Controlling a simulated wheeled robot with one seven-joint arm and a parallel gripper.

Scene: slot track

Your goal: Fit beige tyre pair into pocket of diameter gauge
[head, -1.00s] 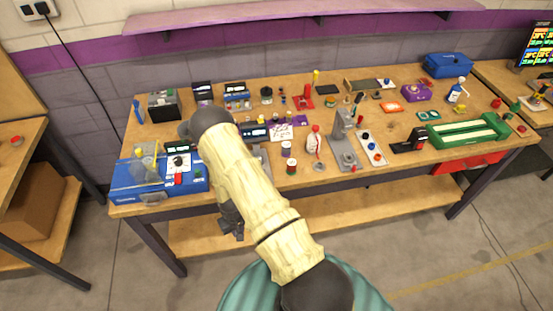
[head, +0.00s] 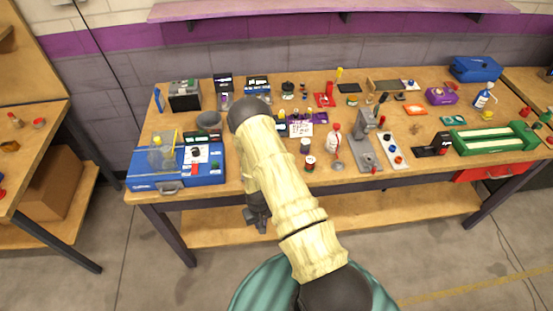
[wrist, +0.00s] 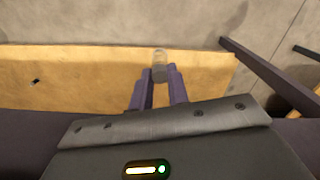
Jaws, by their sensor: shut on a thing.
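My gripper (head: 257,222) hangs in front of the bench's front edge, below the top, in the head view. In the wrist view its fingers (wrist: 160,76) are shut on a small, pale grey-beige cylindrical thing (wrist: 159,60), which looks like the beige tyre pair. The held thing is hidden or too small to make out in the head view. I cannot tell for certain which item on the bench is the diameter gauge. My arm covers part of the bench left of the middle.
The workbench (head: 400,178) is crowded. A blue box with a clear cover (head: 160,160) stands at its left front, a grey upright device (head: 366,145) right of the middle, a green tray (head: 490,138) at the right. A wooden lower shelf (head: 340,207) lies beneath. The floor ahead is clear.

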